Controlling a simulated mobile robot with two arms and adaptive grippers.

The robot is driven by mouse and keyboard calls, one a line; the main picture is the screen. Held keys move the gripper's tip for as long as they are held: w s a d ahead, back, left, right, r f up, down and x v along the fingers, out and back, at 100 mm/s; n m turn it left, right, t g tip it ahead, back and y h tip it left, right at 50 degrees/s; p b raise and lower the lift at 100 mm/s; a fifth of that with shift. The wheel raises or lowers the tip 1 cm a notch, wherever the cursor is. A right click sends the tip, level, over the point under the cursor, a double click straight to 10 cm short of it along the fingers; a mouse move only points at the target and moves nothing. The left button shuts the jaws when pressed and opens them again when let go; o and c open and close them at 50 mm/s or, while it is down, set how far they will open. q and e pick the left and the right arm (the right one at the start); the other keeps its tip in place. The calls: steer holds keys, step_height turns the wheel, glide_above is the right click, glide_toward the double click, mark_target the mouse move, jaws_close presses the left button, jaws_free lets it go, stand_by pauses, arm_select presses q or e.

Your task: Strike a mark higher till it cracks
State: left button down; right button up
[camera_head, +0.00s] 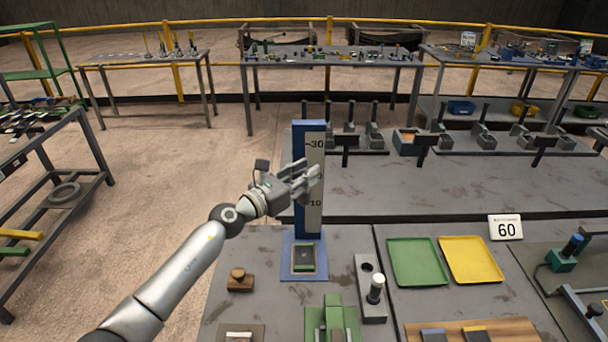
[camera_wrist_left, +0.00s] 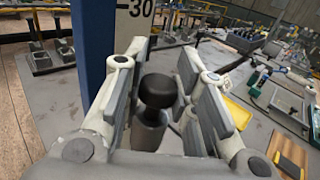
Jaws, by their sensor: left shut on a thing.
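A blue post (camera_head: 298,140) carries a white scale (camera_head: 314,165) marked 10 and 30. It rises from a blue base with a dark, green-edged pad (camera_head: 303,258). My left gripper (camera_head: 305,180) is in front of the scale, between the 10 and 30 marks and above the pad. The scale's 30 mark (camera_wrist_left: 140,10) shows just behind. The fingers hide the held piece in the head view. My right gripper is not in view.
A grey block with a pin (camera_head: 376,290), a green fixture (camera_head: 333,320) and a wooden knob (camera_head: 239,280) stand nearby on the bench.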

arm_select(q)
steer(key=c, duration=1.2)
jaws_free()
steer(key=v, duration=1.2)
